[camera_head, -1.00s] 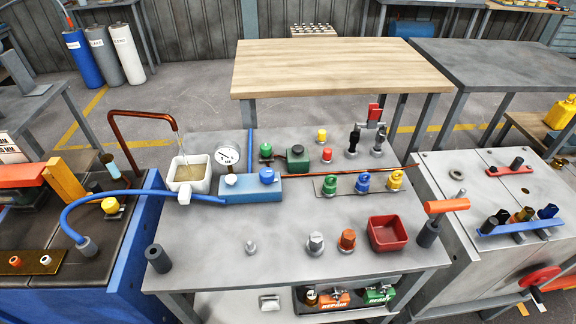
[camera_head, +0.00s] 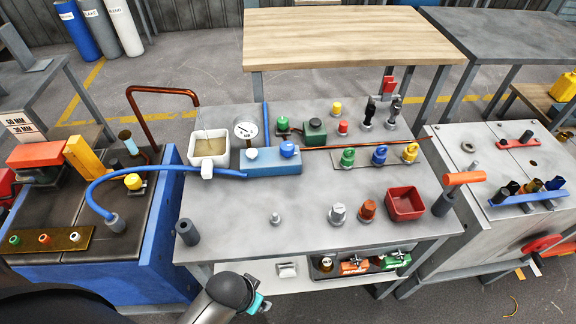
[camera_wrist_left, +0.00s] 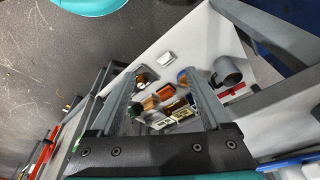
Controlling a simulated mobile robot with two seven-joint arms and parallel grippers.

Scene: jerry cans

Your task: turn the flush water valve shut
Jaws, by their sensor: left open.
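No label I can read marks the flush water valve, so I cannot tell which knob it is. A blue knob (camera_head: 290,148) sits on a blue block (camera_head: 272,165) beside a round gauge (camera_head: 245,131). Green (camera_head: 347,157), blue (camera_head: 380,154) and yellow (camera_head: 411,152) valve knobs stand in a row on a plate. A copper spout (camera_head: 135,95) bends over a white basin (camera_head: 207,163) holding yellowish water. My left arm shows at the bottom edge in the head view. In the left wrist view my left gripper (camera_wrist_left: 160,75) is open and empty. My right gripper is not seen.
A lower shelf (camera_head: 286,270) under the grey bench (camera_head: 300,225) holds orange and green items. A red bin (camera_head: 405,203) and an orange-handled post (camera_head: 464,178) stand at the bench's right. A blue hose (camera_head: 160,172) arches at left. The bench's front left is mostly clear.

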